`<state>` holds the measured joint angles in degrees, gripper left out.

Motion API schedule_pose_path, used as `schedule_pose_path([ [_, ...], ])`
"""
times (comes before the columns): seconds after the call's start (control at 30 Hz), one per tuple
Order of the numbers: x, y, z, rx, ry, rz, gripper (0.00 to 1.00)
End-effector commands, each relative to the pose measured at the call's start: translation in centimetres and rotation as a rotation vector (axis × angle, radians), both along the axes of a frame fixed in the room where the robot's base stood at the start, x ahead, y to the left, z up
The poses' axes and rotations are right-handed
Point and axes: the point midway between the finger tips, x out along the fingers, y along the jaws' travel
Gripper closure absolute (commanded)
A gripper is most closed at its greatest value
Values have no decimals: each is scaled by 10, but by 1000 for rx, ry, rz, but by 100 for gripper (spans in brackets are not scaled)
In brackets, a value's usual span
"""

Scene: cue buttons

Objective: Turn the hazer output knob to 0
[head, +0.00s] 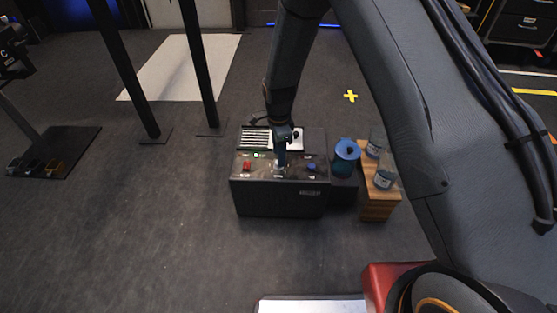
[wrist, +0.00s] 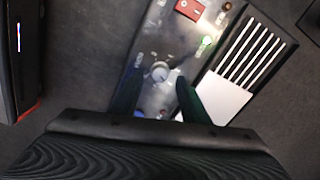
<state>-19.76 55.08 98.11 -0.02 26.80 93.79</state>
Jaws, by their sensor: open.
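The hazer (head: 278,198) is a dark box on the floor with a metallic control panel on top. Its output knob (wrist: 159,72) is a small round pale knob in the middle of the panel in the wrist view; the knob's setting is too blurred to read. My gripper (wrist: 158,78) is open, with one dark finger on each side of the knob. I cannot tell whether the fingers touch it. In the head view my gripper (head: 281,165) points down over the middle of the panel and hides most of the knob.
A red switch (head: 246,166) and a lit green light (wrist: 206,41) lie to one side of the knob, a blue control (head: 311,166) to the other. A white slotted vent plate (wrist: 250,55) adjoins the panel. A blue-topped container (head: 346,152) and wooden stand (head: 377,208) with jars are close right.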

Motion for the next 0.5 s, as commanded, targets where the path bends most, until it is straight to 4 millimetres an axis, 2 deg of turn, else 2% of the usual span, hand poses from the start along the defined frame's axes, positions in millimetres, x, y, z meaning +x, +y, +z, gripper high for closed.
schedule_pose_path([
  [0.03, 0, 0, -10, 0, 1, 0, 59],
  [0.2, 0, 0, -24, 0, 0, 1, 59],
  [0.5, 0, 0, -28, 0, -1, 1, 59],
])
